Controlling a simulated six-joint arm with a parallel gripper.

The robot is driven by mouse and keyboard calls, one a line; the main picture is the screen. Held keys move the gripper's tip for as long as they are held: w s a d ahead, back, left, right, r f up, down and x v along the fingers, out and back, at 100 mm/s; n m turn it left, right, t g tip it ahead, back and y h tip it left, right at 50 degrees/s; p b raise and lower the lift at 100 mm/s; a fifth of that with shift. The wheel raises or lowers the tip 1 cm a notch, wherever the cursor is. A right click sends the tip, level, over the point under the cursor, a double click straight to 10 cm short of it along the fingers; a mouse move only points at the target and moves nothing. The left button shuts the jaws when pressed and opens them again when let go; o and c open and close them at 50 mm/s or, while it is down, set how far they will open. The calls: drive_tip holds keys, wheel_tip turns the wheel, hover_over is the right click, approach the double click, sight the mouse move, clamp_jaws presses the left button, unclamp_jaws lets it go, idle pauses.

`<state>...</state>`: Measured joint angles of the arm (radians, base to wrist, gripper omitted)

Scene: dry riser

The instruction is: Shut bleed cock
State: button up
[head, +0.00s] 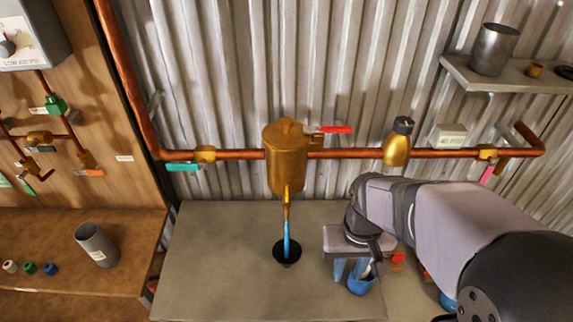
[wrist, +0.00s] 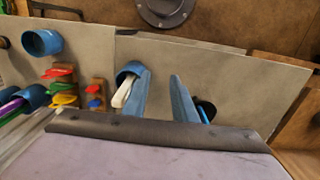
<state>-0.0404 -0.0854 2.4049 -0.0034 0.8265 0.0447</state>
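A brass vessel (head: 286,160) sits in the copper pipe run on the corrugated wall. A red lever (head: 337,130) sticks out level to the right near its top. A narrow brass outlet (head: 286,197) hangs below, and a blue stream (head: 287,238) runs from it into a black drain (head: 287,252). I cannot tell which fitting is the bleed cock. My gripper (head: 352,270) points down over the bench, right of the drain and below the pipe. In the wrist view its two blue fingers (wrist: 160,98) stand apart with nothing held between them.
A blue cup (wrist: 130,70) with a white item stands close by the left finger. Coloured small parts (wrist: 62,88) and more blue cups lie further left. A teal-handled valve (head: 184,166) and a pink-handled valve (head: 487,172) are on the pipe. The bench's left part is clear.

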drive_tip(key=w+a+r+p, duration=0.1)
drive_tip(key=w+a+r, duration=0.4)
drive_tip(key=w+r, duration=0.5)
wheel_tip(320, 180, up, 9)
hover_over(287, 191)
drive_tip(key=shift+d+r, duration=0.15)
drive_tip(key=shift+d, duration=0.05)
drive_tip(key=shift+a+r, duration=0.2)
drive_tip(key=shift+r, duration=0.1)
drive_tip(key=shift+f, duration=0.15)
drive_tip(key=shift+f+p, duration=0.6)
drive_tip(key=shift+f, duration=2.95)
clamp_jaws()
